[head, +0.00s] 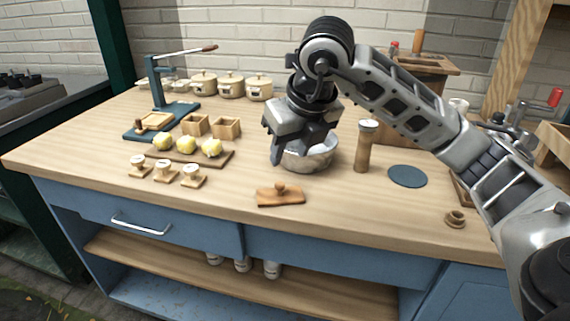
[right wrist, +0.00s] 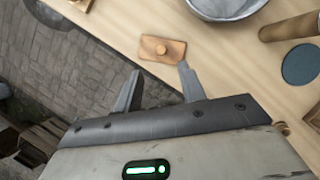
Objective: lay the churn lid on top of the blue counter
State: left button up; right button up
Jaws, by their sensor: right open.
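The blue counter (head: 340,258) has a pale wooden top and blue drawer fronts. A rectangular wooden piece with a round knob (head: 280,195) lies flat near its front edge. A small round wooden piece with a raised middle (head: 455,218) lies at the front right; I cannot tell for sure which of these is the churn lid. My right gripper (head: 292,150) is open and empty above the counter, in front of a metal bowl (head: 308,160) that it partly hides. In the right wrist view the knobbed piece (right wrist: 162,48) shows just beyond the open fingertips (right wrist: 160,72). My left gripper is out of view.
A dark blue disc (head: 407,176) lies right of an upright wooden cylinder (head: 363,150). A board with yellow lumps (head: 186,157), small stamps (head: 165,175), pots (head: 231,88) and a lever press (head: 158,95) stand at left. The front right strip is mostly clear.

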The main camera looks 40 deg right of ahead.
jog(key=s+a+f+n+g+y, duration=0.2)
jog(key=s+a+y, duration=0.15)
jog(key=a, duration=0.45)
jog(key=s+a+f+n+g+y, duration=0.2)
jog(key=a+y, duration=0.3)
jog(key=a, duration=0.2)
jog(key=s+a+r+m+t+y, duration=0.1)
jog(key=s+a+r+m+y, duration=0.15)
jog(key=a+y, duration=0.35)
jog(key=s+a+r+m+t+y, duration=0.1)
jog(key=a+r+m+y, duration=0.3)
jog(key=y, duration=0.3)
jog(key=w+d+f+m+t+h, duration=0.35)
jog(key=f+m+t+h, duration=0.4)
jog(key=m, duration=0.45)
jog(key=w+d+f+m+t+h, duration=0.2)
jog(key=d+f+m+t+h, duration=0.35)
jog(key=m, duration=0.75)
jog(key=s+f+m+g+h, duration=0.2)
jog(key=s+f, duration=0.3)
jog(key=f, duration=0.3)
jog(key=s+f+m+g+h, duration=0.2)
jog(key=s+f+m, duration=0.2)
jog(key=f, duration=0.5)
jog(key=shift+s+f+g, duration=0.25)
jog(key=shift+s+g, duration=0.05)
jog(key=shift+s, duration=0.35)
